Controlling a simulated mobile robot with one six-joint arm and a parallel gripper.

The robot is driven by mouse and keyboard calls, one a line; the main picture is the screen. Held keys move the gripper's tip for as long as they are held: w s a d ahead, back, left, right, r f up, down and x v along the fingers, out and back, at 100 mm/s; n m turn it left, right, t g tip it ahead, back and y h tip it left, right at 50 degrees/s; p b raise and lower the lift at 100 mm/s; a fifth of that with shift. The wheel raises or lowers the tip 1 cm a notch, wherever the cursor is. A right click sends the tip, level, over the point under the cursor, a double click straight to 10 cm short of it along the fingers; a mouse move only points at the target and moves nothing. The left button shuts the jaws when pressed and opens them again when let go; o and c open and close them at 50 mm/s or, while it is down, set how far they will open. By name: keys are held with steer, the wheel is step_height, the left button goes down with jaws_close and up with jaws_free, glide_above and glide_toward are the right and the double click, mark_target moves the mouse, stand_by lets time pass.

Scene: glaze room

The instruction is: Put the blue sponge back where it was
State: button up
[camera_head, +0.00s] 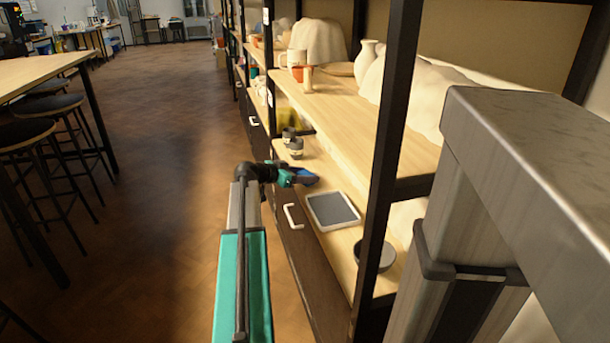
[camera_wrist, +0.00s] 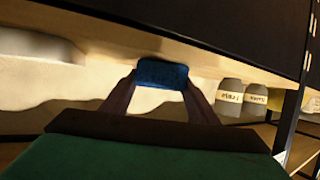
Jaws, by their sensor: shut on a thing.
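The blue sponge (camera_wrist: 161,74) is between the two fingers of my gripper (camera_wrist: 160,88) in the wrist view, and the fingers are shut on it. In the head view my gripper (camera_head: 294,177) is at the lower wooden shelf (camera_head: 318,176), close to its front edge, with the blue sponge (camera_head: 305,177) at its tip. I cannot tell whether the sponge touches the shelf.
A grey tray with a light rim (camera_head: 333,209) lies nearer on the same shelf, with a dark bowl (camera_head: 376,257) beyond the black post (camera_head: 384,150). Small labelled jars (camera_head: 295,147) stand farther along. The upper shelf (camera_head: 340,125) overhangs this one.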

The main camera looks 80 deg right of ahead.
steer(key=shift+f, duration=0.15)
steer(key=o, duration=1)
steer(key=shift+r, duration=0.25)
steer(key=p+v, duration=0.2)
steer(key=v, duration=1)
steer(key=shift+f, duration=0.1)
